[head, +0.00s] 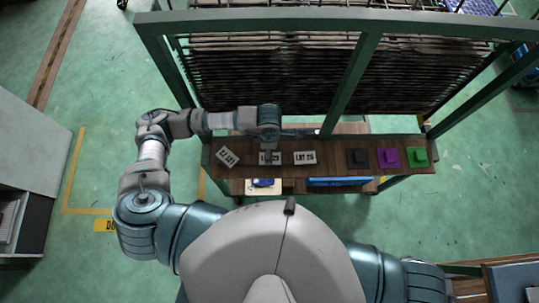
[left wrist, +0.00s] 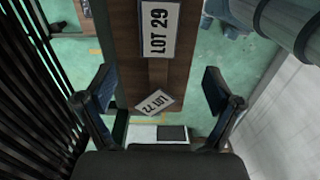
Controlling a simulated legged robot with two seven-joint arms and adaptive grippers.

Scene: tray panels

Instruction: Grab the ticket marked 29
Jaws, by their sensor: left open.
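The ticket marked LOT 29 (left wrist: 158,30) is a white plate with black lettering, lying flat on a brown wooden shelf at the top of the left wrist view. In the head view it is the middle ticket (head: 270,159), partly covered by my left gripper (head: 268,152). My left gripper also shows in the left wrist view (left wrist: 162,88), its fingers spread and nothing between them; it is above the shelf, apart from the ticket as far as I can tell. My right gripper is out of view.
A tilted ticket (head: 227,157), perhaps LOT 27, lies left of it, and another ticket (head: 305,158) lies right. Black (head: 357,158), purple (head: 388,157) and green (head: 417,157) blocks stand farther right. A green frame post (head: 350,85) and dark slatted panels (head: 270,75) rise behind the shelf.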

